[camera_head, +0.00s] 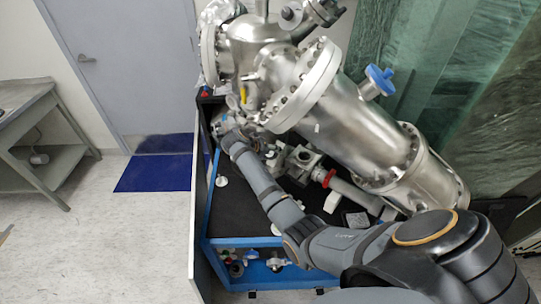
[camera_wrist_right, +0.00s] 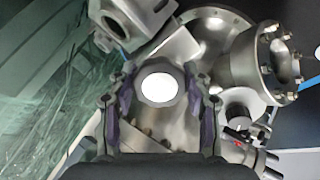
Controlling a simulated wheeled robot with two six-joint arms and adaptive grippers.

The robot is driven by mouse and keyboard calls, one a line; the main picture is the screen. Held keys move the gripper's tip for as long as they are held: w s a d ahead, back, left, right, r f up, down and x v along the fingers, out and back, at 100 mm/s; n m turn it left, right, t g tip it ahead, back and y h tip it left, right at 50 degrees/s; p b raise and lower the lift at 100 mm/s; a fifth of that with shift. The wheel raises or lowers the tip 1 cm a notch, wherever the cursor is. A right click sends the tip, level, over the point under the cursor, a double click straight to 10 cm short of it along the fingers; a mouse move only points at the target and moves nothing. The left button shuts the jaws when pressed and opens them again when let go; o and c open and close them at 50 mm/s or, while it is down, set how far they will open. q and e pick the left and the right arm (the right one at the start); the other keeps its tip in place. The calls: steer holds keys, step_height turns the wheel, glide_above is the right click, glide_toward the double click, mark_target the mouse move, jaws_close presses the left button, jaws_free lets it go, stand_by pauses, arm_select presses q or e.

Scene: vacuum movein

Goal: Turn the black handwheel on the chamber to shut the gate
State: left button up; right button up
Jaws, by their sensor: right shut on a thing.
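The steel vacuum chamber (camera_head: 340,120) lies tilted across the head view, with flanged ends and a domed part at the upper left. My right arm reaches in from the lower right, and my right gripper (camera_head: 224,122) is at the chamber's lower left side, small and partly hidden. In the right wrist view, a dark grey lobed handwheel (camera_wrist_right: 158,101) with a bright white centre sits between the two fingers. The right gripper is shut on this wheel, with a finger on either side. The wheel cannot be made out in the head view. My left gripper is not in view.
A blue-framed cart (camera_head: 226,250) with a black top carries the chamber. Pipes and fittings with a red ring (camera_head: 329,178) lie close beside my forearm. A blue knob (camera_head: 380,80) stands on the chamber. A grey bench (camera_head: 45,165) is at the left, with clear floor between.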

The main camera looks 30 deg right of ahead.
steer(key=shift+f+m+b, duration=0.1)
steer(key=shift+m+b, duration=0.2)
steer(key=shift+m, duration=0.5)
steer(key=o, duration=1.2)
steer(key=shift+c, duration=0.2)
steer(key=v, duration=1.2)
steer(key=shift+s, duration=0.1)
